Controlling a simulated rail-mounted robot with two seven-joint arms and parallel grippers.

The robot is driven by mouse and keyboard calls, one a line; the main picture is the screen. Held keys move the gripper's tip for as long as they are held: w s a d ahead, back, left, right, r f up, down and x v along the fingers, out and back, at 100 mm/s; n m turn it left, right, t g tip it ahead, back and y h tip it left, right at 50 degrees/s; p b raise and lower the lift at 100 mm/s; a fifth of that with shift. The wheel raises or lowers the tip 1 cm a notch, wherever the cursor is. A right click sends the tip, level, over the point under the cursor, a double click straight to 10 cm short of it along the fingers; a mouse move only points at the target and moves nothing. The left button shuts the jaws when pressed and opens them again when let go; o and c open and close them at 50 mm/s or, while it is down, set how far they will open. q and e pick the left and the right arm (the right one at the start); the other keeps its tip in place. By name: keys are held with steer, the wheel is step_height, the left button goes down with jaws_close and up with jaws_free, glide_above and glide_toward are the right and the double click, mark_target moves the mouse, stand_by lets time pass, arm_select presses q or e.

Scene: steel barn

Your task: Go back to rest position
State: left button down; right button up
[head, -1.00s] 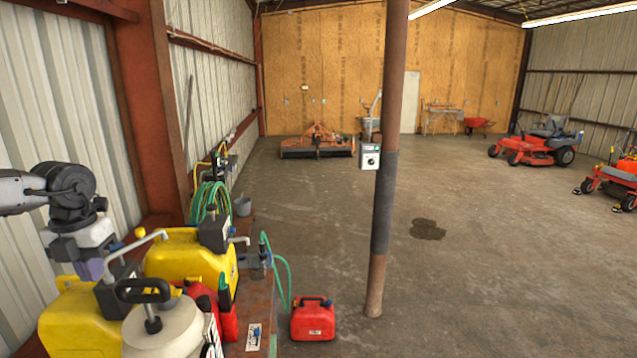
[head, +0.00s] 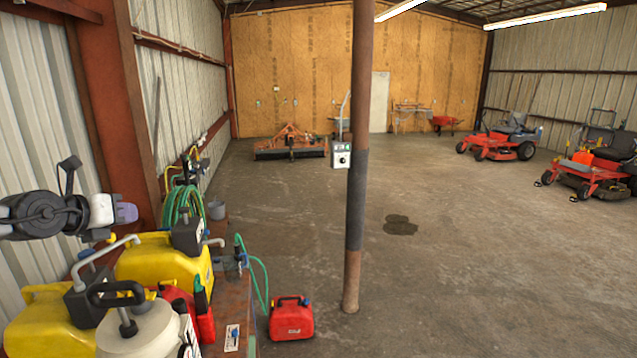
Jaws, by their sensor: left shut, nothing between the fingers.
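My left gripper (head: 126,212) is at the left edge of the head view, above the crowded bench. Its arm comes in from the left, and the gripper points right with its fingers shut and nothing held. It hangs in the air just above and behind the yellow jugs, near the metal wall. My right gripper is not in the view.
Below it on the bench (head: 238,290) stand yellow jugs (head: 165,265), a white sprayer (head: 140,335), red cans (head: 200,312) and a green hose (head: 183,205). A red fuel can (head: 291,318) is on the floor beside a steel post (head: 356,200). Open floor lies beyond.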

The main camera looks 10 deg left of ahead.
arm_select(q)
steer(key=s+a+f+n+t+y+p, duration=0.1)
steer(key=s+a+f+n+y, duration=0.3)
steer(key=s+f+n+y, duration=0.3)
steer(key=s+a+f+n+t+y, duration=0.1)
steer(key=s+a+f+n+y, duration=0.2)
steer(key=s+f+n+y, duration=0.35)
steer(key=s+d+f+n+g+h+p, duration=0.1)
steer(key=s+d+f+n+g, duration=0.1)
steer(key=s+f+n+g, duration=0.45)
steer(key=s+d+f+n+g+h, duration=0.15)
steer(key=s+f, duration=0.25)
steer(key=f, duration=0.6)
steer(key=s+d+f+n+g+h+p, duration=0.1)
steer(key=s+d+f+n+h, duration=0.1)
steer(key=s+d+f, duration=0.4)
steer(key=s+d+f+n+g+h+p, duration=0.1)
steer(key=s+d+f+n+h, duration=0.15)
steer(key=d, duration=0.45)
steer(key=s+d+f+n+h+p, duration=0.1)
steer(key=s+d+n+h, duration=0.1)
steer(key=d, duration=0.7)
steer(key=s+d+f+n+g+h+p, duration=0.1)
steer(key=s+d+h, duration=0.3)
steer(key=d, duration=0.6)
steer(key=shift+s+d+f+n+g+p, duration=0.2)
steer(key=shift+s+f+n+g+p, duration=0.1)
steer(key=shift+s+f+n+p, duration=0.4)
